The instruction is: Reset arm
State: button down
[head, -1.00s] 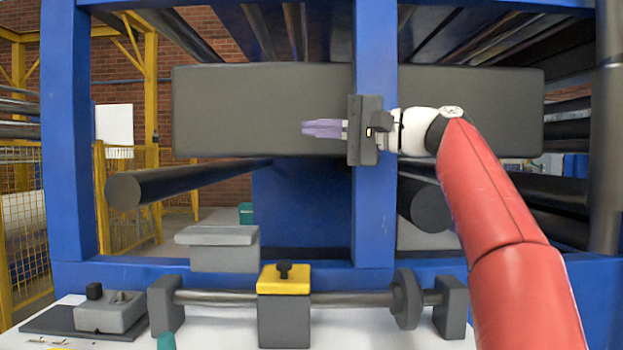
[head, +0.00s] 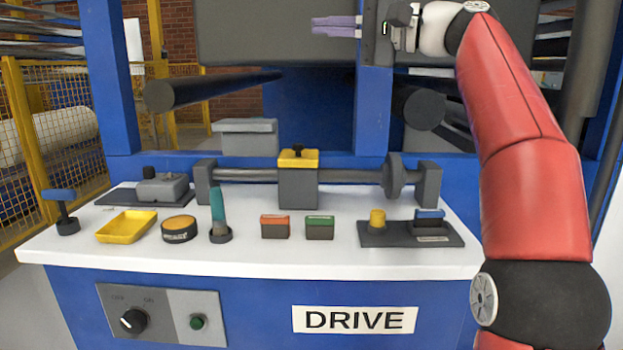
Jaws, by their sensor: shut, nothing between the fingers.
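My gripper (head: 318,27) is at the top middle of the head view, its purple fingers pointing left. The fingers are together with nothing between them. It is raised in front of the blue upright post (head: 376,110) and the dark grey panel (head: 270,40), well above the white worktop. My red arm comes up along the right side of the view. Whether the gripper touches the post or panel cannot be told.
The white worktop (head: 270,255) carries a yellow tray (head: 127,226), a teal-handled tool (head: 218,208), red (head: 275,227) and green (head: 320,228) blocks, and a shaft with a yellow-topped block (head: 298,160). A DRIVE label (head: 354,320) and a black knob (head: 133,320) are on the blue front. A yellow fence stands left.

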jog(key=s+d+f+m+t+h, duration=0.1)
jog(key=s+f+h, duration=0.35)
jog(key=f, duration=0.65)
jog(key=s+f+m+h, duration=0.1)
jog(key=s+f+h, duration=0.2)
jog(key=f+h, duration=0.5)
jog(key=s+d+f+n+h, duration=0.1)
jog(key=s+d+f, duration=0.2)
jog(key=s+f, duration=0.3)
jog(key=s+d+f+n+g+h, duration=0.1)
jog(key=s+d+f, duration=0.3)
jog(key=f, duration=0.9)
jog(key=s+d+f+n+g+h, duration=0.1)
jog(key=s+d+f+n+h, duration=0.1)
jog(key=s+f, duration=0.7)
jog(key=shift+s+d+f+h, duration=0.3)
jog(key=shift+d+f+h, duration=0.2)
jog(key=shift+d, duration=0.7)
